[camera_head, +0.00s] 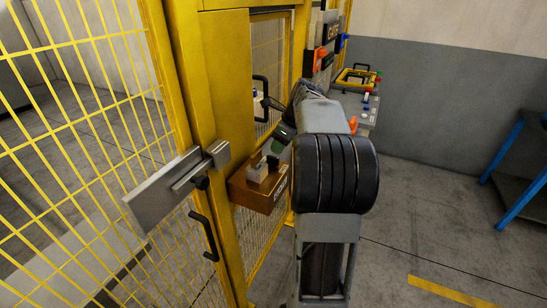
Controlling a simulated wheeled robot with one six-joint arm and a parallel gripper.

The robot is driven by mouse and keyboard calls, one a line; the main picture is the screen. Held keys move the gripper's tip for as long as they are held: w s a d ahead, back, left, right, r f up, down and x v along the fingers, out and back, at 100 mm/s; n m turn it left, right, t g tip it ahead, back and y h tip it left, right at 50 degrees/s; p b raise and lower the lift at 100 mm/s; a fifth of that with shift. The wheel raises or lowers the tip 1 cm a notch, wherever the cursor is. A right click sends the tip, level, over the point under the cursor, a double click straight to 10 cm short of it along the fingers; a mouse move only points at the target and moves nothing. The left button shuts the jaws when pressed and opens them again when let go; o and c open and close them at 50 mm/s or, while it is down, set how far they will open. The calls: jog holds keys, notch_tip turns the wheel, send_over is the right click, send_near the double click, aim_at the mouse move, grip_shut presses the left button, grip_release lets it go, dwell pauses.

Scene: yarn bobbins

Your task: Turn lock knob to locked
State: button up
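A grey metal bolt latch (165,188) spans the yellow gate's post and the mesh panel at the left. A small black knob (201,183) sits at its lower right end; whether this is the lock knob, and how it is turned, I cannot tell. My gripper (274,118) is small and dark, at the far end of my arm, near the fence panel and behind the latch. My arm hides part of it.
Black handles (203,232) stick out from the gate. A control panel (368,108) with coloured buttons stands behind my arm.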

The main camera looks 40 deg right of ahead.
aim_at(273, 157)
jog(key=shift+x, duration=3.05)
grip_shut()
